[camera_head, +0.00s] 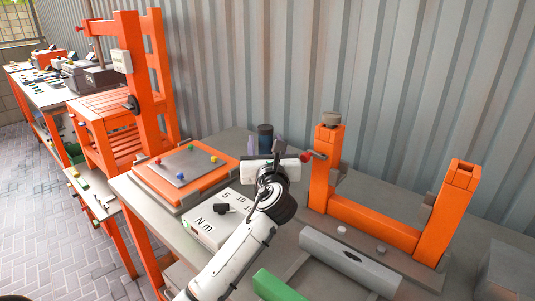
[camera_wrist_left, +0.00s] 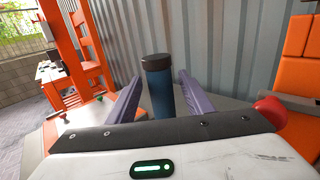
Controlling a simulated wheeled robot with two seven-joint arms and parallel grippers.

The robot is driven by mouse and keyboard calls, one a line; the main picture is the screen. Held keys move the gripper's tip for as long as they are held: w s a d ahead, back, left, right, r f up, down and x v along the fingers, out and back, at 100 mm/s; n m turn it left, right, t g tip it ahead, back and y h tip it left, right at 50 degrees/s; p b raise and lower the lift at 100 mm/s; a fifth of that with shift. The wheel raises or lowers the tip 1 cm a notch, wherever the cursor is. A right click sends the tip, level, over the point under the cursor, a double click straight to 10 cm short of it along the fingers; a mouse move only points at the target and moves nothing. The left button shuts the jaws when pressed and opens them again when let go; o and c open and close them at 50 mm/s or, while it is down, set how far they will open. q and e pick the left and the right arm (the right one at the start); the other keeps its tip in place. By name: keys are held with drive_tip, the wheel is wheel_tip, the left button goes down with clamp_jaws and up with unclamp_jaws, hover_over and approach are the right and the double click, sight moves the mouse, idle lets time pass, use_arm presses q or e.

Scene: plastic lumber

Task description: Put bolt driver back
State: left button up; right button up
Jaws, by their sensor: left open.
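A dark blue cylinder with a black top (camera_head: 265,132) stands upright at the back of the grey table (camera_head: 345,184), near the metal wall. I cannot tell for sure whether it is the bolt driver. My left gripper (camera_head: 265,148) is open, with its purple fingers pointing at the wall. In the left wrist view the cylinder (camera_wrist_left: 160,88) shows between the two open fingers (camera_wrist_left: 162,98). I cannot tell how far between them it reaches. Its lower end is hidden by the gripper body. My right gripper is not in view.
A white box marked "N m" (camera_head: 205,232) with a black knob lies left of my arm. Behind it is an orange-rimmed board (camera_head: 182,168) with coloured knobs. An orange frame (camera_head: 372,226) with a red knob stands close on the right. A grey bar and green piece (camera_head: 275,287) lie in front.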

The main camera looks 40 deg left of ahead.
use_arm(q)
drive_tip(key=v, duration=0.7)
drive_tip(key=shift+s+f, duration=0.1)
